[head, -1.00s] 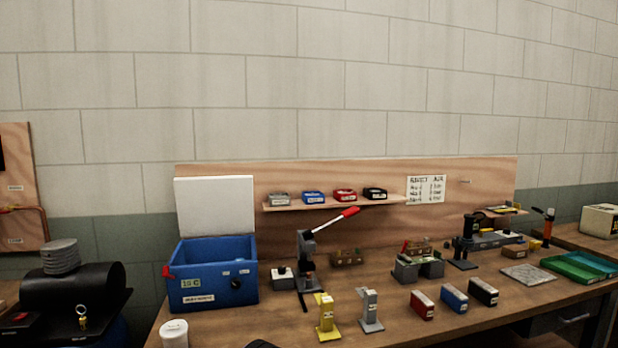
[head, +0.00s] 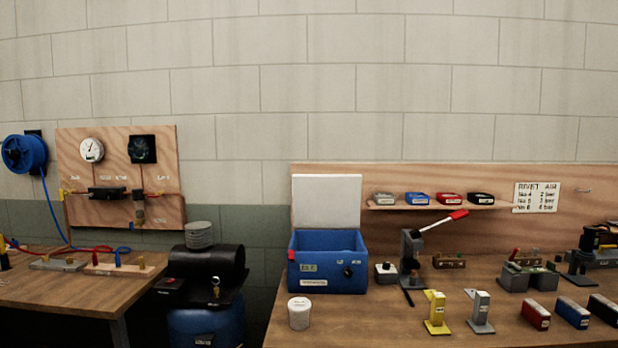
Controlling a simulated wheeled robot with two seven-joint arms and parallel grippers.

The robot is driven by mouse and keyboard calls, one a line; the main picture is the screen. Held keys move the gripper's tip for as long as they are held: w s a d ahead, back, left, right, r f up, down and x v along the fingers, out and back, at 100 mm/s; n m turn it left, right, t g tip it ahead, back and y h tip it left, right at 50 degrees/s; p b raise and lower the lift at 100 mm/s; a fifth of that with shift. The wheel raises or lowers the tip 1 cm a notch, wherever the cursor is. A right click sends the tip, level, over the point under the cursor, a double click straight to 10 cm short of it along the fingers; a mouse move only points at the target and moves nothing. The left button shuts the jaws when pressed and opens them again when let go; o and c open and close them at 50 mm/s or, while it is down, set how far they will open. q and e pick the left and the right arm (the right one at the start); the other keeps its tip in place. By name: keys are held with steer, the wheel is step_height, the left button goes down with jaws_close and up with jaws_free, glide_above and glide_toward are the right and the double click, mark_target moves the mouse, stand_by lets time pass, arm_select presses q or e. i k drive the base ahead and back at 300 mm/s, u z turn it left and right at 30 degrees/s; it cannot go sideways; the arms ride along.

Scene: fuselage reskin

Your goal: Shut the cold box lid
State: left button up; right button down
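The cold box (head: 327,278) is a blue box with labels and a dark knob on its front, standing at the left end of the wooden workbench. Its white lid (head: 327,201) stands upright at the back of the box, so the box is open at the top. A small red part (head: 292,255) shows at its left side. What lies inside is hidden by the front wall. Neither of my grippers shows in the head view.
A white tub (head: 299,313) stands in front of the box. A lever press with a red handle (head: 411,262) and a small grey unit (head: 386,273) stand right of it. Yellow (head: 436,312) and grey stands (head: 481,312) are nearer. A black cylinder on a blue tank (head: 207,325) stands left, between benches.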

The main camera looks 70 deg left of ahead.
mark_target(319, 200)
steer(key=k, duration=0.55)
steer(key=u, duration=0.7)
